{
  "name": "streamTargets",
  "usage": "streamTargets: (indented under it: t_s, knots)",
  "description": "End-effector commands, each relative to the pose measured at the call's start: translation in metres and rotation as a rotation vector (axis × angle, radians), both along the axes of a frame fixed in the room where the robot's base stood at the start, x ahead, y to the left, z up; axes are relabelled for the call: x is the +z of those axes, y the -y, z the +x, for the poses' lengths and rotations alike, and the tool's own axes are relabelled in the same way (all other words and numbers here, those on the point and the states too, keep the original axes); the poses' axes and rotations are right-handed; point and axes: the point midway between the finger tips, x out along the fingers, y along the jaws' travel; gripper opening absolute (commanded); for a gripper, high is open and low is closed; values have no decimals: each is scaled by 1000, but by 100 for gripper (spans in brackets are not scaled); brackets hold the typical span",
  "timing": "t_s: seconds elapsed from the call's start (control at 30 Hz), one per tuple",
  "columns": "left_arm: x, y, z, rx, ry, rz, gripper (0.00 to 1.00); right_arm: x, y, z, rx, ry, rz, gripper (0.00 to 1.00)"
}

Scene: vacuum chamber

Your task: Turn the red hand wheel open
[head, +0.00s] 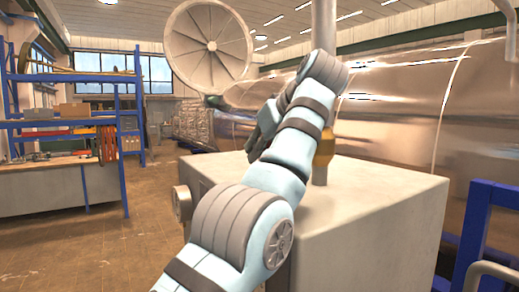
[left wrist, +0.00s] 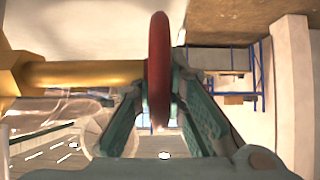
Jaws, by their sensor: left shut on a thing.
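The red hand wheel (left wrist: 158,70) stands edge-on in the left wrist view, at the end of a brass stem (left wrist: 85,74). My left gripper (left wrist: 159,82) has one finger on each side of its rim and is shut on it. In the head view the left gripper (head: 262,130) is partly covered by my arm, and the red wheel is hidden. A brass valve body (head: 325,149) on a vertical pipe shows just right of the arm. My right gripper is in neither view.
A pale box-shaped block (head: 385,200) stands below the valve. A large shiny metal chamber (head: 400,110) fills the right, with a blue frame (head: 476,235) in front. A round ribbed disc (head: 207,45) stands behind. Blue shelving (head: 75,78) is at left; the brown floor (head: 110,245) is clear.

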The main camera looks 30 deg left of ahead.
Motion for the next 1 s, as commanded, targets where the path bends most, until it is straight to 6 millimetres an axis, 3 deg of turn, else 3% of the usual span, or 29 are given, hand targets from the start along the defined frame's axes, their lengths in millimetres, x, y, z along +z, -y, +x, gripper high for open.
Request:
streamTargets:
  t_s: [0.23, 0.27, 0.37, 1.0]
  knots:
    - [-2, 0, 0, 0, -4, -2, 0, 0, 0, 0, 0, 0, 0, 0]
    - [-2, 0, 0, 1, -5, -2, 15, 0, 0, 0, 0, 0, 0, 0]
    - [-2, 0, 0, 0, -4, -1, 31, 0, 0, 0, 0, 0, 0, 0]
    - [-1, 1, 1, -1, 6, 13, 32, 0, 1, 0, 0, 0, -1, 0]
